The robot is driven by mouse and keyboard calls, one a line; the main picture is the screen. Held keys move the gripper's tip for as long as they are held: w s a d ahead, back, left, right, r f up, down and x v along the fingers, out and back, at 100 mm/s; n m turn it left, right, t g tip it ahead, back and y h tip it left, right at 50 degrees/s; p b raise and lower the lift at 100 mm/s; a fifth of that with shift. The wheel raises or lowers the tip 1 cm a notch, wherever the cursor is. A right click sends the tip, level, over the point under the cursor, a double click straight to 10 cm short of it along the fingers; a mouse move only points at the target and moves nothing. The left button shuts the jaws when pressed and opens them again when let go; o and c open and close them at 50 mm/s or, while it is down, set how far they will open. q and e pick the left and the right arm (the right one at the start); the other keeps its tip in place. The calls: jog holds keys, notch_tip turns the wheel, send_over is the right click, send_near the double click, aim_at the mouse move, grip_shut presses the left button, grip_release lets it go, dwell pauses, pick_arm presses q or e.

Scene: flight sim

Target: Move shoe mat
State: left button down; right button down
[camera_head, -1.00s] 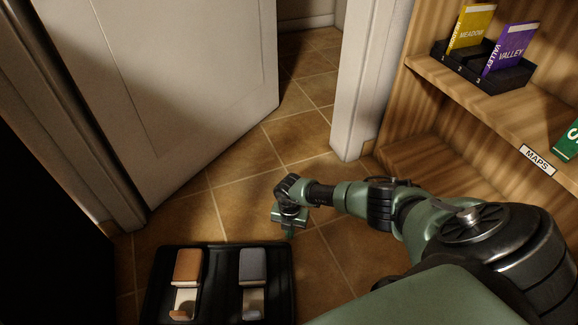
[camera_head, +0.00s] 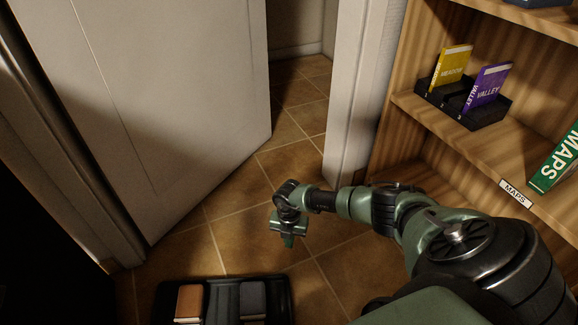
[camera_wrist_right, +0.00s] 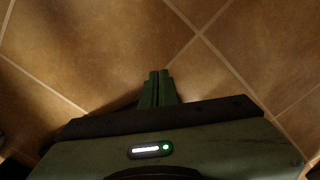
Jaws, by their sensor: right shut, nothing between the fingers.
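The black shoe mat (camera_head: 222,291) lies on the tiled floor at the bottom of the head view, cut off by the lower edge. My right gripper (camera_head: 289,241) is above the floor beyond the mat's right far corner, pointing down and apart from the mat. In the right wrist view its fingers (camera_wrist_right: 157,88) are together with nothing between them, over bare tiles. My left gripper is not in view.
A white door (camera_head: 170,110) stands ajar at the left, with a door frame (camera_head: 358,100) beyond. A wooden shelf (camera_head: 480,115) at the right holds a black tray with yellow and purple maps (camera_head: 487,86). Floor tiles (camera_head: 240,240) between are clear.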

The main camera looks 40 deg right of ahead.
jog(key=c, duration=1.8)
grip_release()
jog(key=shift+c, duration=0.2)
